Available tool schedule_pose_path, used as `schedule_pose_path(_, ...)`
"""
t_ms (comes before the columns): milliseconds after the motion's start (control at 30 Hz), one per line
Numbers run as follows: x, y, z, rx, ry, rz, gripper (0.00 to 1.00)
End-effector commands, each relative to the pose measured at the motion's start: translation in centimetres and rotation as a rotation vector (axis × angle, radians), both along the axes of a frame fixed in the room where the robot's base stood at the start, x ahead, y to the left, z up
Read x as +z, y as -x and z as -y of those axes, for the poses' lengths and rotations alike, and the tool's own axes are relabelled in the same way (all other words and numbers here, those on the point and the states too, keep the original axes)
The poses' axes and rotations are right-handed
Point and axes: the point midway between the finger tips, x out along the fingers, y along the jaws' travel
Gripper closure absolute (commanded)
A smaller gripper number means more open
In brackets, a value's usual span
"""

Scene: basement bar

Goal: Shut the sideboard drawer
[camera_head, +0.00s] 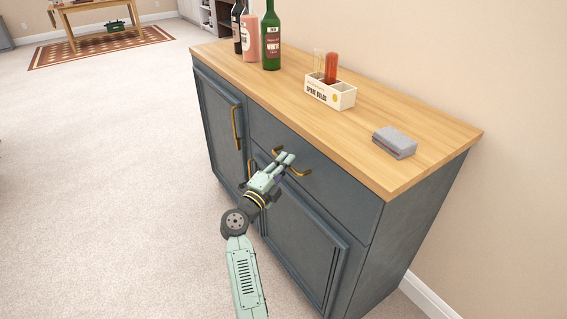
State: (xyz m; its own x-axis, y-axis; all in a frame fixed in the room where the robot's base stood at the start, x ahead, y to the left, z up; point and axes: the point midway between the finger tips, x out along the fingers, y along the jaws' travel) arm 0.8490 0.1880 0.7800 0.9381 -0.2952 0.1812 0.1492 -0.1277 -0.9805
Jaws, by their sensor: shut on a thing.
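The dark blue-grey sideboard (225,135) has a wooden top and stands against the wall at the right. Its drawer (340,190) is in the upper part of the front, just under the top. The drawer front looks close to flush with the cabinet, but I cannot tell whether a small gap is left. A brass handle (304,174) runs across the drawer front. My pale green gripper (287,158) reaches up to this handle and is shut on it near its middle. The fingers hide part of the handle.
On the top stand several bottles (271,40), a white box (332,94) holding tubes, and a grey block (394,142). Cupboard doors (300,245) below the drawer and at its left look shut. Open carpet (110,190) lies to the left. A table (95,8) stands far back.

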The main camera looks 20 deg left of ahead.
Motion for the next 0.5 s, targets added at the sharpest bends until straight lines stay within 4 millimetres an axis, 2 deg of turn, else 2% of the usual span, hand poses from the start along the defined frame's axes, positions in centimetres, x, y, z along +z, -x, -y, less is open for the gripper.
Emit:
schedule_pose_path(33, 0.19, -0.29, 0.47, -0.007, -0.002, 0.001, 1.00)
schedule_pose_path(67, 0.20, -0.30, 0.48, -0.007, -0.002, 0.001, 0.90)
schedule_pose_path(333, 0.15, -0.21, 0.33, -0.005, -0.002, 0.001, 0.72)
schedule_pose_path(500, 0.11, -0.17, 0.27, -0.004, -0.002, 0.001, 0.70)
